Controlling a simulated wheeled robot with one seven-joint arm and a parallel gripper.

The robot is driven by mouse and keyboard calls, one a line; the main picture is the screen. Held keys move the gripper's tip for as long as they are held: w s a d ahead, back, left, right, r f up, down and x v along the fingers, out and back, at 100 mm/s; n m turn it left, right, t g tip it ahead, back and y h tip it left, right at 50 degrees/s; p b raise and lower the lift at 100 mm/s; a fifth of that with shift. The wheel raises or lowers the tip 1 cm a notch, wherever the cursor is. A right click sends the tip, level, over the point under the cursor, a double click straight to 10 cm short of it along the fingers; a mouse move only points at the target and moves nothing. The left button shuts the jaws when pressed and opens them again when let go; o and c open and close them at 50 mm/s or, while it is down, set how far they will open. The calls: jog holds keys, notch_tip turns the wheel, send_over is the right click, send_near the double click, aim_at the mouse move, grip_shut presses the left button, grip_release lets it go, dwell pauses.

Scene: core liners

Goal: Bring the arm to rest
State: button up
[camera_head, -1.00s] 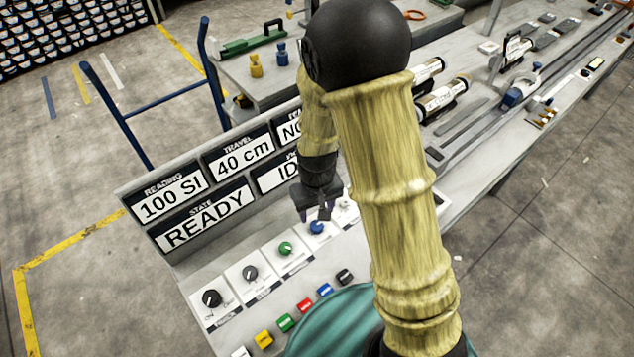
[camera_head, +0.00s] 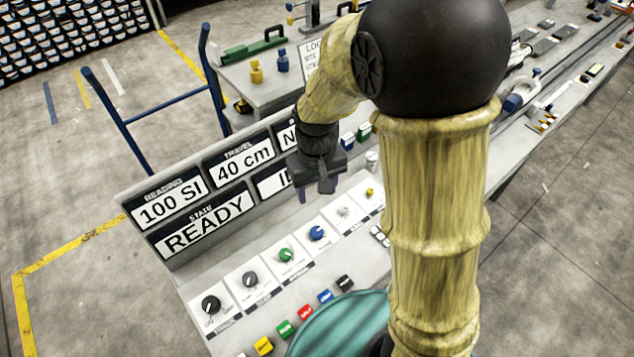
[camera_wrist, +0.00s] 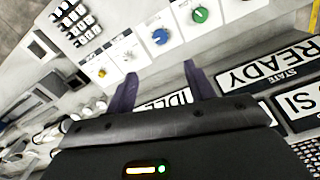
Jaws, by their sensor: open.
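My gripper (camera_head: 318,190) hangs in front of the display panel (camera_head: 134,209), above the row of knobs, with its fingers pointing down. It is apart from the knobs and holds nothing. In the wrist view my gripper's two purple fingers (camera_wrist: 160,85) stand spread with an empty gap, and the "IDLE" label shows between and behind them. My arm rises at the right of the head view and hides part of the bench behind it. The blue knob (camera_head: 317,232) and green knob (camera_head: 286,255) are in clear view below the gripper.
Several coloured buttons, one of them red (camera_head: 305,312), line the console's front. The display panel stands close behind the gripper. A blue rail frame (camera_head: 163,104) stands to the left. A bench with a green tool (camera_head: 254,44) is at the back. Open floor lies at left and right.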

jog(key=s+d+r+m+t, duration=0.2)
jog(key=s+d, duration=0.4)
jog(key=d, duration=0.5)
jog(key=shift+d+m+t, duration=0.3)
jog(key=shift+d+m, duration=0.1)
jog(key=shift+m, duration=0.5)
